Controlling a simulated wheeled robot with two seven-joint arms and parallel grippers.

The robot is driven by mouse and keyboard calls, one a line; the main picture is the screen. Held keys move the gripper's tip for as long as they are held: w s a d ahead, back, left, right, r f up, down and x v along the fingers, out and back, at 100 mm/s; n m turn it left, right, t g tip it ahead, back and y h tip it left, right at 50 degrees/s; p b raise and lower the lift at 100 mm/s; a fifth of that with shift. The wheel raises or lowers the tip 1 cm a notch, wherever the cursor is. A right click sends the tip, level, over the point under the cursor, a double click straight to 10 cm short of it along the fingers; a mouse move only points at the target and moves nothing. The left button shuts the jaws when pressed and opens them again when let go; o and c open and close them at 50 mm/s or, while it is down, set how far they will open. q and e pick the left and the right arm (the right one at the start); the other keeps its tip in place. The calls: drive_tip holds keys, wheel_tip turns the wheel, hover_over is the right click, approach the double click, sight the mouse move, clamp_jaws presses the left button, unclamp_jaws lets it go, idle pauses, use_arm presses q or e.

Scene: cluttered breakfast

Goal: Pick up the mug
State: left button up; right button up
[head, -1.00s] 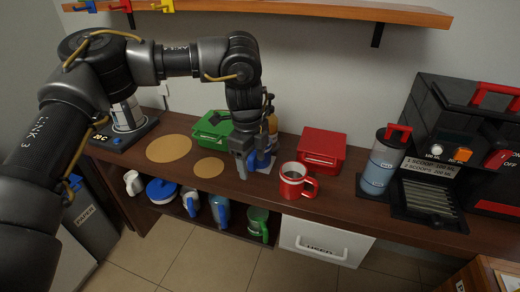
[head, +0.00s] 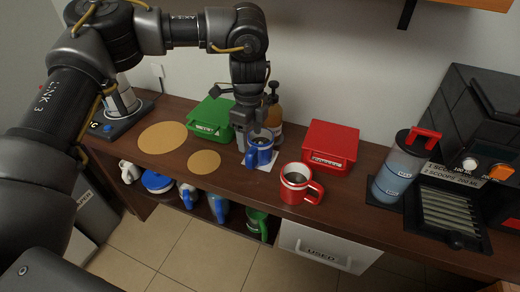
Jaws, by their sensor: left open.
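A blue mug (head: 260,156) stands upright on a small white mat (head: 268,166) on the counter. A red mug (head: 295,189) stands to its right, nearer the front edge, with its handle to the right. My left gripper (head: 252,138) is open and points down at the blue mug, over its rim and rear left side. The fingertips are partly hidden around the mug, and I cannot tell whether they touch it. My right gripper is not in view.
A green box (head: 210,117) and an amber pump bottle (head: 274,108) stand close behind the left gripper. A red box (head: 328,149) is behind the red mug. Several mugs fill the shelf below.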

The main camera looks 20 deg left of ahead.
sight(251, 151)
use_arm(q)
drive_tip(key=shift+d+f, duration=0.1)
drive_tip(key=shift+f, duration=0.7)
drive_tip(key=f, duration=0.3)
drive_tip(key=shift+w+a+f, duration=0.2)
drive_tip(key=shift+w+f, duration=0.1)
drive_tip(key=shift+f, duration=0.55)
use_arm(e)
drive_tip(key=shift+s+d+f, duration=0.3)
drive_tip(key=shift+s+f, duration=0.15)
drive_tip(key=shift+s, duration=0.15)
use_arm(q)
drive_tip(key=c, duration=0.4)
clamp_jaws()
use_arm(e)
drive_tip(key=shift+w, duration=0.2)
use_arm(q)
drive_tip(key=shift+r, duration=0.1)
